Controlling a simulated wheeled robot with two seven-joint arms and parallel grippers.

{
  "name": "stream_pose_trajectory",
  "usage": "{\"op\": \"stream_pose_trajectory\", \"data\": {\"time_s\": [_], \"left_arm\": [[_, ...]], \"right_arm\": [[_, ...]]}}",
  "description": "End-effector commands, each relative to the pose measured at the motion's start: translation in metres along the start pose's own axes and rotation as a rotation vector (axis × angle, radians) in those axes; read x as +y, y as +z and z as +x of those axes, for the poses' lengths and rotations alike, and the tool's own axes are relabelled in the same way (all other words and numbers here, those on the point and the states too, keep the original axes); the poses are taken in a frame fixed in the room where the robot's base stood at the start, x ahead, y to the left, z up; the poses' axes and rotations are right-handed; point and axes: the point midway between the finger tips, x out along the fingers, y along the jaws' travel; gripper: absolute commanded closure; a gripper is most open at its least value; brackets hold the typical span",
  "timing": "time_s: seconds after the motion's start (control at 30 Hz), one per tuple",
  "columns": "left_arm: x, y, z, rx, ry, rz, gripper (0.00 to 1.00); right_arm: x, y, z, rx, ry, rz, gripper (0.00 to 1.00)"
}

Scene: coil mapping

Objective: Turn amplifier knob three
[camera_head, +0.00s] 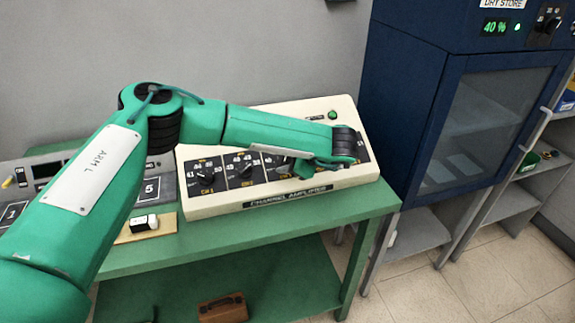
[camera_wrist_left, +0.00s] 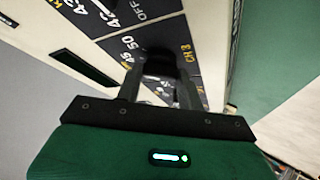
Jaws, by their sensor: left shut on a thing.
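The cream channel amplifier (camera_head: 222,199) stands on the green table, with a row of dark knob panels on its sloped face. The channel 1 knob (camera_head: 206,178) and the channel 2 knob (camera_head: 243,170) show clear of my arm. My left gripper (camera_head: 304,168) is at the third panel and partly hides it. In the left wrist view my left gripper (camera_wrist_left: 158,88) is shut on a dark knob (camera_wrist_left: 158,62) beside the label CH 3. The knob's pointer is hidden there. My right gripper is not in view.
A green light (camera_head: 333,115) shows on the amplifier. A blue dry-store cabinet (camera_head: 402,95) stands at right. A brown case (camera_head: 222,308) sits on the lower shelf.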

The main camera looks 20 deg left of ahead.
Motion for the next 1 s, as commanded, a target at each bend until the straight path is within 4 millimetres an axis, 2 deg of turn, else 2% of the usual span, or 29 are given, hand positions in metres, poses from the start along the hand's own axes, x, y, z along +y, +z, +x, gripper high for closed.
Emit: {"op": "stream_pose_trajectory", "data": {"time_s": [0.3,0.6,1.0], "left_arm": [[-0.003,0.001,0.000,-0.001,0.138,0.235,0.85],[-0.003,0.000,0.000,-0.001,0.218,0.379,0.85],[-0.004,0.000,0.000,-0.002,0.251,0.437,0.84]], "right_arm": [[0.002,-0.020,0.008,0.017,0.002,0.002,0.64],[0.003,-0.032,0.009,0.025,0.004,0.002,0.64],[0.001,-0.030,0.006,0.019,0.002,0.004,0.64]]}}
